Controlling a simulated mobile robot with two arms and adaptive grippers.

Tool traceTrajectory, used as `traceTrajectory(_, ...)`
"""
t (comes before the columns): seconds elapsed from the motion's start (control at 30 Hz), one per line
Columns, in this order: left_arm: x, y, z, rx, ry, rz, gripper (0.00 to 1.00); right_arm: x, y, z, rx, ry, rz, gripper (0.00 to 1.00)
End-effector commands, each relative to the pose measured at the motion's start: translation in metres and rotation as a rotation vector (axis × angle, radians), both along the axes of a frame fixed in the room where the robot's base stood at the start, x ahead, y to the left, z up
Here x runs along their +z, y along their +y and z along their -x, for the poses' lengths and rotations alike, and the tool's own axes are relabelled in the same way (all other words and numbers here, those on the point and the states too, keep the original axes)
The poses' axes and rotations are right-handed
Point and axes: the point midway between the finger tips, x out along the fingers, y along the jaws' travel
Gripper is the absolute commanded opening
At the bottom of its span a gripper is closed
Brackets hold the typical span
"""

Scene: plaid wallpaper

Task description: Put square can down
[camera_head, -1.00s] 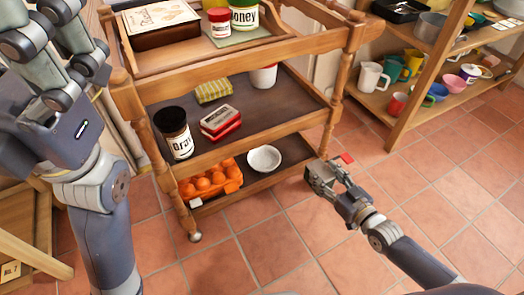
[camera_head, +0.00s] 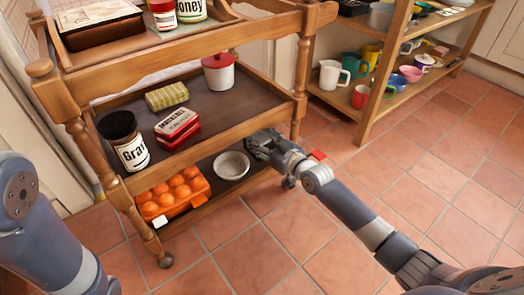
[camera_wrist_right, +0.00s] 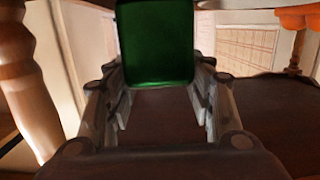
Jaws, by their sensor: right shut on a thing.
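The green square can (camera_wrist_right: 155,42) is between the fingers of my right gripper (camera_wrist_right: 160,95) in the right wrist view, and the gripper is shut on it. The dark brown bottom shelf (camera_wrist_right: 165,120) of the wooden cart lies beyond and below the fingers. In the head view my right gripper (camera_head: 262,146) reaches in at the right end of the bottom shelf, under the middle shelf's edge. The can is hidden there, so I cannot tell whether it touches the shelf. My left gripper is out of view; only part of that arm shows at lower left.
A white bowl (camera_head: 231,165) stands on the bottom shelf just left of my right gripper, with an orange egg tray (camera_head: 163,211) further left. A turned cart post (camera_wrist_right: 28,80) is close at left in the wrist view. The tiled floor in front is clear.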

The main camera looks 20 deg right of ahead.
Motion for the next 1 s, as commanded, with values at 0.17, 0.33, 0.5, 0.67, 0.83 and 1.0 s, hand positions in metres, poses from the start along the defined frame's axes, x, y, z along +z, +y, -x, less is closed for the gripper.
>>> traceTrajectory(0.17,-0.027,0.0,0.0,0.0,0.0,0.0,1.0,-0.027,0.0,0.001,0.0,-0.002,-0.001,0.09)
traceTrajectory(0.33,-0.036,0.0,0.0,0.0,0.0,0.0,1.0,-0.036,0.0,0.001,0.0,-0.003,-0.002,0.09)
traceTrajectory(0.5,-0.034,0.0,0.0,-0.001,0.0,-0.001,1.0,-0.034,0.0,0.001,0.0,-0.003,-0.001,0.09)
traceTrajectory(0.67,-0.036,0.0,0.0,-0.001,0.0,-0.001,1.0,-0.036,0.0,0.001,0.0,-0.003,-0.001,0.09)
traceTrajectory(0.83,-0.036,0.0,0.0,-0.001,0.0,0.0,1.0,-0.038,0.0,0.002,0.0,0.001,-0.001,0.69)
traceTrajectory(1.0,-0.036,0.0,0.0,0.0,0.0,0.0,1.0,-0.038,0.0,0.002,0.0,0.001,-0.001,0.69)
